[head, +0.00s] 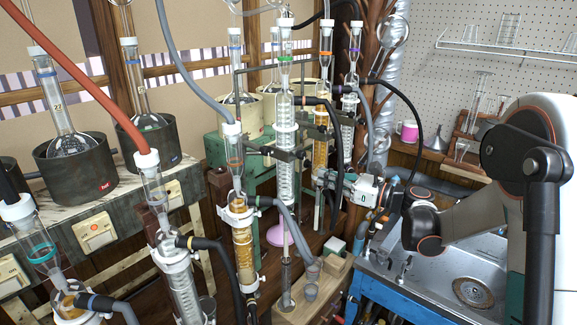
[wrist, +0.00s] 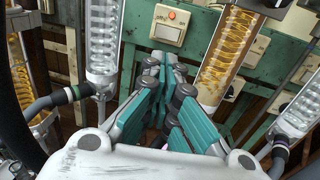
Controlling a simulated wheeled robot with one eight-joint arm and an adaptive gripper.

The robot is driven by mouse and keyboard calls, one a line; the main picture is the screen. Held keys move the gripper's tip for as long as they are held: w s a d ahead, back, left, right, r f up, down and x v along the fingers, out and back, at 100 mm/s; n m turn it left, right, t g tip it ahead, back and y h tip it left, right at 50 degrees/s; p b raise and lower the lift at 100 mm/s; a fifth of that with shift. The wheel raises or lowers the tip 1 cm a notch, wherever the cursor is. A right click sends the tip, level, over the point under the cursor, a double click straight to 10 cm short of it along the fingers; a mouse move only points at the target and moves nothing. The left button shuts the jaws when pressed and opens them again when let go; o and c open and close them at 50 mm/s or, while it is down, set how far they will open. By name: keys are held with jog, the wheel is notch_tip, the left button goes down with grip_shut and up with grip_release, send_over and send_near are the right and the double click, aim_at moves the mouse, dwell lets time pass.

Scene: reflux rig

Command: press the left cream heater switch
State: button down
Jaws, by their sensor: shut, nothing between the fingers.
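My gripper (wrist: 162,68) is shut and empty, its teal fingers pointing at the green bench in the wrist view. In the head view my gripper (head: 326,178) points left among the glass columns. A cream switch box (wrist: 171,24) with a red-orange button on top is on the green bench front, just beyond and slightly above the fingertips; a gap seems to remain. Another cream switch (wrist: 232,88) is partly hidden to the right behind the amber coil column. Two cream heaters (head: 241,117) stand on the green bench in the head view, partly hidden by glassware.
A clear coil condenser (wrist: 103,40) stands close left of my fingers and an amber coil condenser (wrist: 228,55) close right. Hoses and clamps crowd both sides. Dark heaters (head: 75,165) with cream switches (head: 95,232) stand at left. A sink (head: 470,285) is at right.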

dwell(0.3)
jog(key=b+x, duration=0.3)
jog(key=x, duration=0.9)
jog(key=shift+w+a, duration=0.15)
jog(key=shift+a, duration=0.25)
jog(key=shift+w+a+b, duration=0.3)
jog(key=shift+a+b, duration=0.1)
jog(key=shift+a, duration=0.1)
